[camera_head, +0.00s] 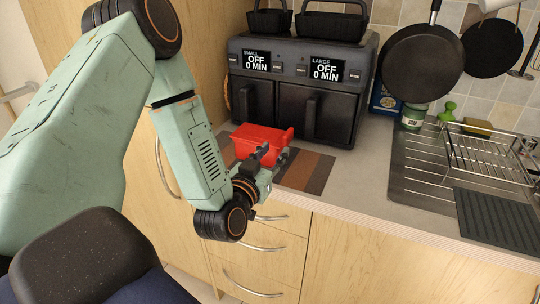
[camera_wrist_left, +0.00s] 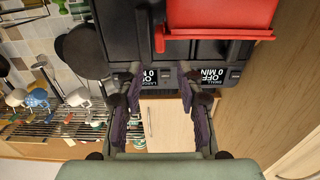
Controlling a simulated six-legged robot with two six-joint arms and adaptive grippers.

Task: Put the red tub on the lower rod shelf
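The red tub (camera_head: 258,136) sits on a striped mat (camera_head: 308,171) on the counter, in front of the black double-drawer appliance. In the left wrist view, which looks upside down, the tub (camera_wrist_left: 222,14) is at the top edge, partly cut off. My left gripper (camera_head: 270,160) is just in front of the tub, overlapping its near right side in the head view. I cannot tell whether they touch. In the wrist view its fingers (camera_wrist_left: 158,98) are apart with nothing between them. A rod shelf (camera_wrist_left: 75,125) with hanging mugs shows at lower left there. My right gripper is not in view.
The black appliance (camera_head: 302,85) stands close behind the tub, with black baskets (camera_head: 332,23) on top. At right are a sink with a wire dish rack (camera_head: 488,152) and hanging pans (camera_head: 422,62). The counter between appliance and sink (camera_head: 365,185) is clear.

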